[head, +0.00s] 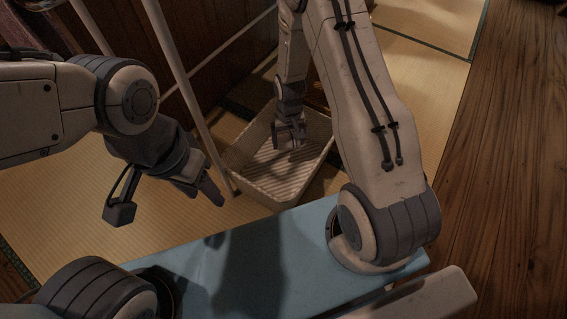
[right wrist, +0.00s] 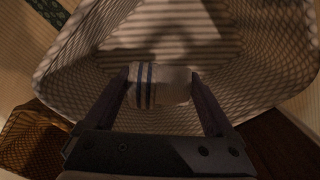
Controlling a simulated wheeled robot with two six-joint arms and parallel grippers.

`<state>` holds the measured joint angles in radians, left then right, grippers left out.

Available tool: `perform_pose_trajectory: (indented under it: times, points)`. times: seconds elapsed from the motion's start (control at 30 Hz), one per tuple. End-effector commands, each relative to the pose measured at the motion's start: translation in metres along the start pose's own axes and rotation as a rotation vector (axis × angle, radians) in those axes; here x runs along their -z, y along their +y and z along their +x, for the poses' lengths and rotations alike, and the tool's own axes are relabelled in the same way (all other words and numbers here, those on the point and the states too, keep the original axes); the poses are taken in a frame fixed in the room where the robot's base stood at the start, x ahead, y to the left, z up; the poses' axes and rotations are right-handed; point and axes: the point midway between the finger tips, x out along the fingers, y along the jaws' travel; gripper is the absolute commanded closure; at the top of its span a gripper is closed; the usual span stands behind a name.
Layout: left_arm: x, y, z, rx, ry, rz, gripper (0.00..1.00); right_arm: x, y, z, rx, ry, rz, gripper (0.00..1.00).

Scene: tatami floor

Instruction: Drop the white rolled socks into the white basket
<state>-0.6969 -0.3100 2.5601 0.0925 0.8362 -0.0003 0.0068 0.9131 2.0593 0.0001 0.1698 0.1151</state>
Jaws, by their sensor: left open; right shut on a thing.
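The white basket (head: 262,180) stands on the tatami in the middle of the head view; its mesh wall (right wrist: 255,85) and ribbed bottom fill much of the right wrist view. My right gripper (head: 290,138) reaches down over the basket. In the right wrist view its fingers are shut on the white rolled socks (right wrist: 172,86), which show dark blue stripes at the left end. The socks are held between the fingertips with the basket's inside below them. My left gripper (head: 216,196) is open and empty, left of the basket.
A pale pole (head: 190,90) rises just left of the basket, with a dark wooden panel (head: 225,55) behind. A brown woven container (right wrist: 32,138) shows at the lower left of the right wrist view. Wood floor (head: 510,180) lies to the right.

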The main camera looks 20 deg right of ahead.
Motion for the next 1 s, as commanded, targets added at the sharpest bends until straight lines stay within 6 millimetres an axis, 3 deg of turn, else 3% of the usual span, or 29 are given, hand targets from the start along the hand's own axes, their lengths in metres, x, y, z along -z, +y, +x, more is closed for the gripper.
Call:
perform_pose_trajectory:
  times: [0.07,0.1,0.13,0.47,0.8,1.0]
  points:
    - [0.0,0.0,-0.001,0.0,0.0,0.0,0.5,0.0,0.0,-0.001,0.0,0.0,0.0,0.63]
    - [0.0,0.0,-0.001,0.0,0.0,0.0,0.5,0.0,0.0,-0.001,0.0,0.0,0.0,0.07]
    - [0.0,0.0,-0.001,0.0,0.0,0.0,0.5,0.0,0.0,-0.001,0.0,0.0,0.0,0.0]
    - [0.0,0.001,-0.006,0.0,0.0,0.0,0.5,0.0,0.0,-0.009,0.0,0.001,0.0,0.0]
    - [0.003,0.004,-0.048,0.0,0.0,0.0,0.5,0.001,0.0,-0.075,0.0,0.003,0.0,0.0]
    - [0.003,0.004,-0.061,0.0,0.0,0.0,0.5,0.0,0.0,-0.1,0.0,0.002,0.0,0.0]
